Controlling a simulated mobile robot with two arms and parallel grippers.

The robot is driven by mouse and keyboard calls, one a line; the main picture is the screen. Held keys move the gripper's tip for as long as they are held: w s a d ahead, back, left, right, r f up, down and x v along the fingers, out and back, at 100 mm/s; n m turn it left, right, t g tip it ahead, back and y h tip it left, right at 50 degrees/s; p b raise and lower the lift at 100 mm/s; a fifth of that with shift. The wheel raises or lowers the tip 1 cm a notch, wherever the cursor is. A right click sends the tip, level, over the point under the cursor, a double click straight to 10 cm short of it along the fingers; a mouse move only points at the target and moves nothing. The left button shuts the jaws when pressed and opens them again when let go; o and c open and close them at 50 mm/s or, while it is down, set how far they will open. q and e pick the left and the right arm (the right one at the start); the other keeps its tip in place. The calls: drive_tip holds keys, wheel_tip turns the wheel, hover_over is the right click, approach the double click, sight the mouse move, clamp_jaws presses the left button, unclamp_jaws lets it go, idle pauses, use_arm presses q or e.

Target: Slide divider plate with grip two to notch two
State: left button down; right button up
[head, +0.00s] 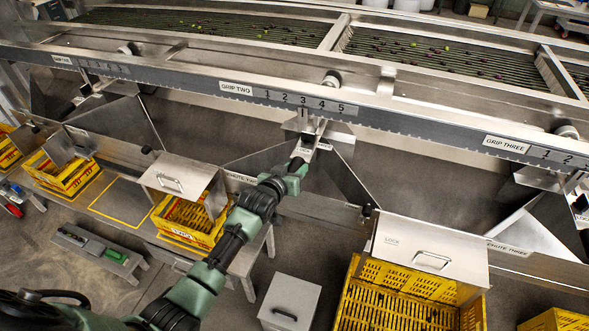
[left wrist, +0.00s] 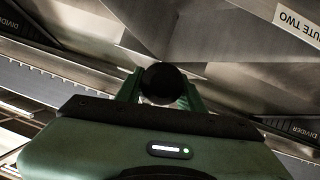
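The grip two scale plate (head: 303,103), numbered one to five, sits on the long notched rail below the sizer. The divider plate (head: 340,172) hangs beneath it, its metal bracket (head: 320,127) roughly under numbers three and four; the exact notch is hard to tell. My left gripper (head: 298,165) reaches up to the divider's front end. In the left wrist view, the green fingers of this gripper (left wrist: 161,92) stand on both sides of a round black knob (left wrist: 162,80) and appear closed on it. The gripper hides the knob in the head view. My right gripper is not in view.
The notched rail (head: 430,122) runs across above my arm. Lidded chute boxes (head: 430,250) and yellow crates (head: 392,307) stand below. A small grey box (head: 291,300) stands right of my arm. The grip three scale (head: 560,157) is at right.

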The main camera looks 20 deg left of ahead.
use_arm(q)
drive_tip(key=a, duration=0.6)
drive_tip(key=shift+a, duration=0.15)
drive_tip(key=shift+w, duration=0.1)
drive_tip(key=c, duration=0.9)
unclamp_jaws()
drive_tip(key=v, duration=0.7)
drive_tip(key=shift+s+r, duration=0.15)
drive_tip(key=shift+s, duration=0.25)
